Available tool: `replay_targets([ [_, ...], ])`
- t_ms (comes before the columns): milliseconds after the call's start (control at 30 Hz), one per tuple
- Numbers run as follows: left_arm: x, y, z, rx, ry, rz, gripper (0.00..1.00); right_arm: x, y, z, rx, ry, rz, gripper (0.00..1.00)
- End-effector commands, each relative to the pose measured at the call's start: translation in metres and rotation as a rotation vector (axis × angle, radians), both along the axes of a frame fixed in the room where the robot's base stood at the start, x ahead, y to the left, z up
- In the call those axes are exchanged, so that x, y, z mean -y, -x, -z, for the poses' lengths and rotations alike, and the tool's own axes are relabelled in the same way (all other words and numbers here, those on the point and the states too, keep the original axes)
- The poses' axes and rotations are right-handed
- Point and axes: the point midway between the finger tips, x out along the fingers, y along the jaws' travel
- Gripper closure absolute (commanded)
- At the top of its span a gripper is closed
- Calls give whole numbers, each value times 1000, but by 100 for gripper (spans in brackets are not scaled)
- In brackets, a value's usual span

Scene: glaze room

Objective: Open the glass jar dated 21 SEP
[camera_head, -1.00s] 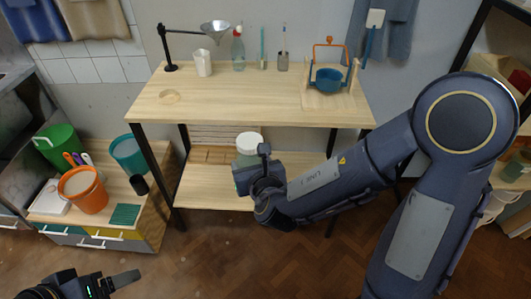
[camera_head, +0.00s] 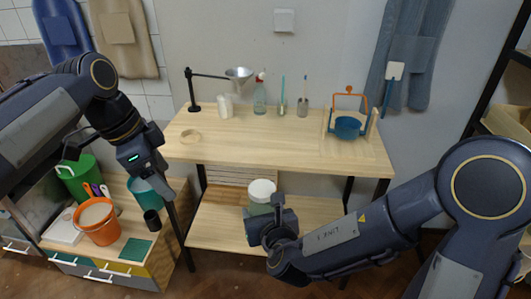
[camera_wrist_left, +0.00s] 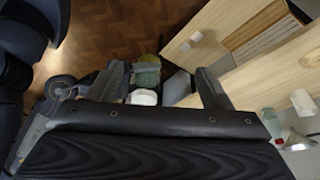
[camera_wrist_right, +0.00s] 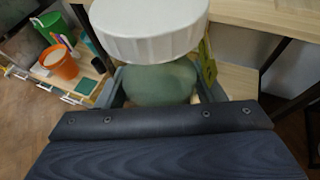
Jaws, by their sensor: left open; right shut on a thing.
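A pale green glass jar (camera_head: 261,207) with a white lid (camera_head: 262,189) is in front of the table, at lower-shelf height. My right gripper (camera_head: 268,217) is shut on the jar's body. In the right wrist view the body (camera_wrist_right: 160,82) is between the fingers, below the ridged lid (camera_wrist_right: 150,30). A yellowish tag (camera_wrist_right: 207,66) is at its side; I cannot read a date. The lid is on. My left gripper (camera_head: 148,165) is left of the table, apart from the jar. The left wrist view shows its fingers (camera_wrist_left: 162,70) open and empty.
The tabletop (camera_head: 270,146) holds a funnel stand (camera_head: 192,90), a spray bottle (camera_head: 259,98) and a blue pot (camera_head: 347,127) in a frame. A low cabinet at left carries an orange bucket (camera_head: 97,222) and a dark cup (camera_head: 152,222). Floor in front is clear.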

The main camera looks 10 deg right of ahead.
Motion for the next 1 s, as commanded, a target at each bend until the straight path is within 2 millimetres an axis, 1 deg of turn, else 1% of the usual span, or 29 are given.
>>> replay_targets([
  [33,23,-12,-2,10,-34,100,27,0,-1,-2,5,0,0,100],
  [67,35,-17,-3,16,-54,160,27,0,-1,-2,5,0,0,100],
  [100,52,-23,-5,25,-80,242,27,0,-1,-2,5,0,0,100],
  [167,77,-30,-6,38,-120,363,27,0,-1,-2,5,0,0,100],
  [200,95,-32,-6,47,-145,440,27,0,-1,-2,5,0,0,100],
  [267,120,-34,-6,58,-183,553,27,0,-1,-2,5,0,0,100],
  [300,135,-34,-5,64,-206,620,27,0,-1,-2,5,0,0,100],
  [400,168,-32,-2,76,-254,765,27,0,-1,-2,5,0,0,100],
  [500,190,-27,0,85,-286,864,27,0,-1,-2,5,0,0,100],
  [600,202,-24,1,89,-305,918,27,0,-1,-2,5,0,0,100],
  [767,207,-23,11,89,-312,943,27,0,-1,-2,5,0,0,100],
  [867,206,-22,24,88,-311,942,27,0,-1,-2,5,0,0,100],
  [1000,206,-22,47,87,-312,941,27,0,-1,-2,5,0,0,100],
])
